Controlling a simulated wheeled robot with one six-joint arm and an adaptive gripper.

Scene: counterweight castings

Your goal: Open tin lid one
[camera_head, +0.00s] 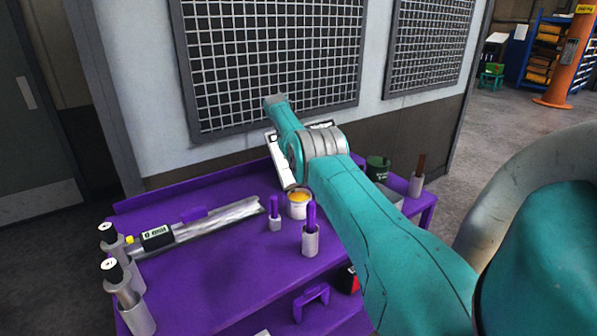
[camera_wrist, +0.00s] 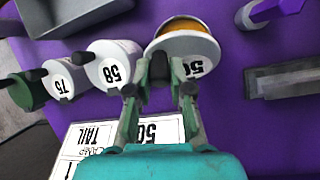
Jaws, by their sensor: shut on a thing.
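A white tin with orange contents (camera_wrist: 186,25) stands at the top middle of the wrist view. It also shows as the tin (camera_head: 298,206) on the purple bench in the head view. A white round lid (camera_wrist: 205,48) marked 50 sits tilted at its near side, with the orange inside showing past it. My gripper (camera_wrist: 160,85) is shut on the lid's knob, which is mostly hidden between the fingers. In the head view my arm covers the fingertips.
White tins marked 58 (camera_wrist: 118,60) and 75 (camera_wrist: 68,80) and a green tin (camera_wrist: 25,97) stand in a row left of my gripper. A printed card (camera_wrist: 85,143) lies near. Purple-handled tools (camera_head: 311,238) stand on the purple bench (camera_head: 235,270). A mesh-panelled wall is behind.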

